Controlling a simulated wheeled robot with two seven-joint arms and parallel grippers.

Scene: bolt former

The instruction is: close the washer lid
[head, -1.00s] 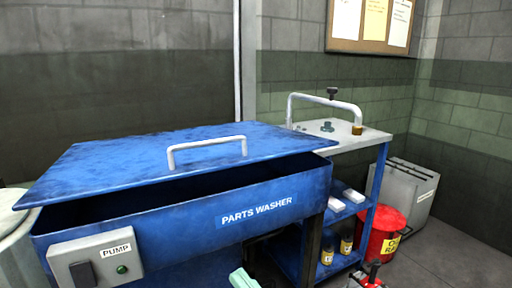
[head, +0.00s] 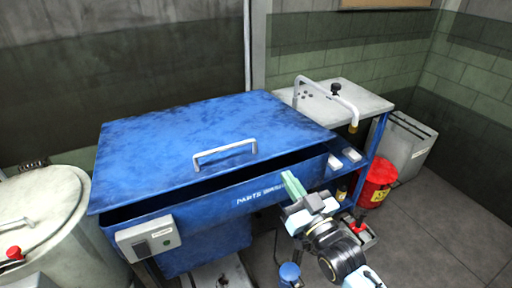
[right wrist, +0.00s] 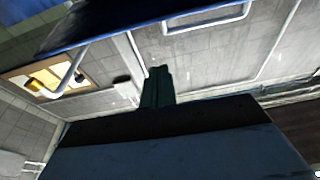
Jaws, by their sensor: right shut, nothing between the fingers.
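The blue washer lid (head: 205,140) is partly open in the head view, with a dark gap between it and the blue parts washer tub (head: 200,225). A pale bar handle (head: 225,153) is fixed on the lid near its front edge. My right gripper (head: 291,184) is shut and empty, with green fingers in front of the tub's front wall near its right end, below the lid's edge. My left gripper is not in view.
A pump switch box (head: 148,238) sits on the tub's front left. A pale drum (head: 45,215) stands at the left. A bench (head: 350,100) with a curved pipe, a red bin (head: 377,183) and a grey box (head: 406,148) are at the right. Floor at lower right is free.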

